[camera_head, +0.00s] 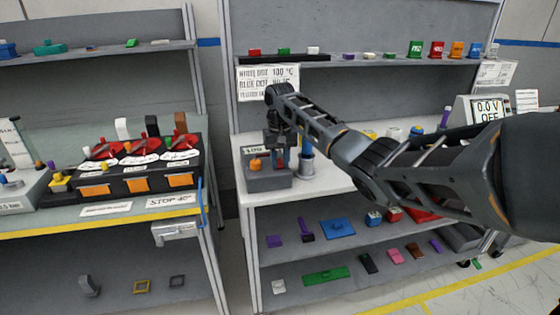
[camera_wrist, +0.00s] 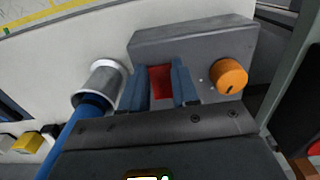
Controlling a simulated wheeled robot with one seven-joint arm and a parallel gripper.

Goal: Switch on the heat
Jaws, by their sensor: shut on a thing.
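The heat unit (camera_head: 268,178) is a grey box with a small display (camera_head: 255,150) at the front edge of the right bench's worktop. It also shows in the wrist view (camera_wrist: 195,38). An orange knob (camera_head: 256,164) is on it, seen in the wrist view (camera_wrist: 229,75) to the right of my gripper. A red switch (camera_wrist: 161,78) sits between my blue fingertips. My gripper (camera_wrist: 160,86) points at the unit and is shut on the red switch. In the head view my gripper (camera_head: 281,156) is over the unit's right part, and the switch is mostly hidden there.
A metal cylinder (camera_wrist: 102,82) with a blue shaft stands close beside my fingers, also in the head view (camera_head: 306,165). A sign (camera_head: 268,80) hangs above. A meter (camera_head: 486,110) stands at the right. My arm covers much of the worktop.

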